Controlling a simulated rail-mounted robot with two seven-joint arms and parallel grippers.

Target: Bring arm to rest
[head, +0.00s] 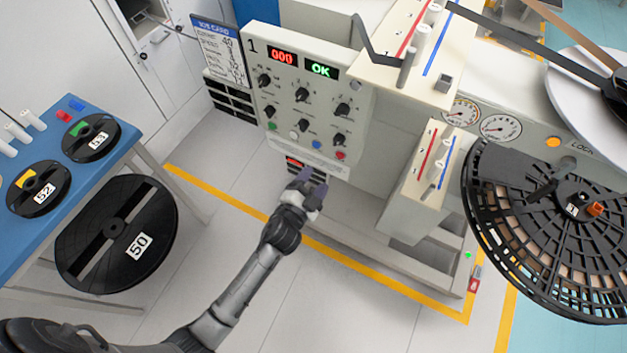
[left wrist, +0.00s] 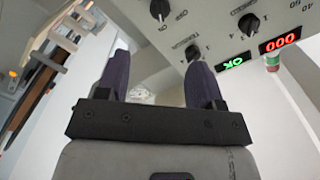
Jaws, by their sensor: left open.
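My left gripper (head: 311,184) is in front of the rewind station, just below the control panel (head: 303,95). Its two dark fingers stand apart with nothing between them. In the left wrist view the fingers (left wrist: 160,85) are also spread and empty, with the panel (left wrist: 215,30) above and to the right. The panel carries several black knobs, a red display (head: 282,57) reading 000 and a green display (head: 321,69) reading OK. I cannot tell from the head view how far the fingertips are from the panel's lower edge. My right gripper is not in view.
A blue table (head: 60,140) with reels stands at the left, and a large reel marked 50 (head: 117,234) is beside it. A big slotted reel (head: 560,225) is at the right. Yellow floor tape (head: 375,274) runs before the station. The grey floor (head: 330,310) in front is clear.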

